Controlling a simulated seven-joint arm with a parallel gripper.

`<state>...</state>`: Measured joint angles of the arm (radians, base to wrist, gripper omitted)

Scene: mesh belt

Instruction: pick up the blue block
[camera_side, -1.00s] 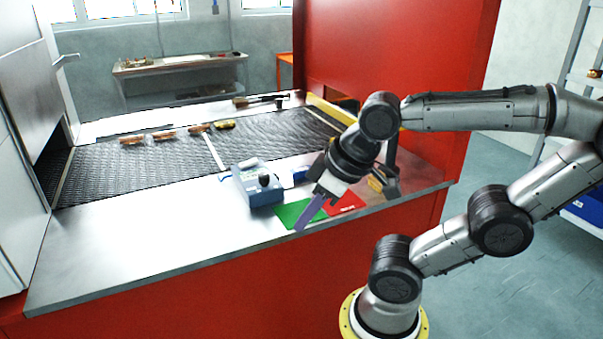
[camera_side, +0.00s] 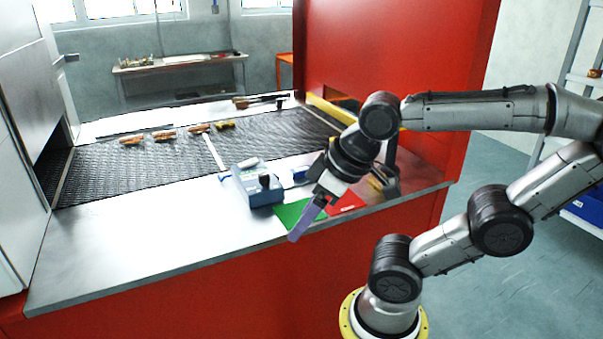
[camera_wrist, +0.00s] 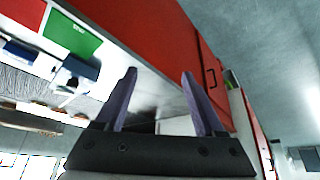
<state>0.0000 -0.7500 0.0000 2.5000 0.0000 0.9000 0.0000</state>
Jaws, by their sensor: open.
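My gripper (camera_side: 297,232) points down and left over the counter's front edge, in front of the green card. In the wrist view my gripper (camera_wrist: 158,74) has its two purple fingers apart with nothing between them.
The blue-grey box (camera_side: 259,190) with a black knob stands left of the blue piece. A green card (camera_side: 290,214) and a red card (camera_side: 347,203) lie near the front edge. Several brownish pieces lie on the dark mesh belt (camera_side: 150,165). The counter's left part (camera_side: 120,235) is clear.

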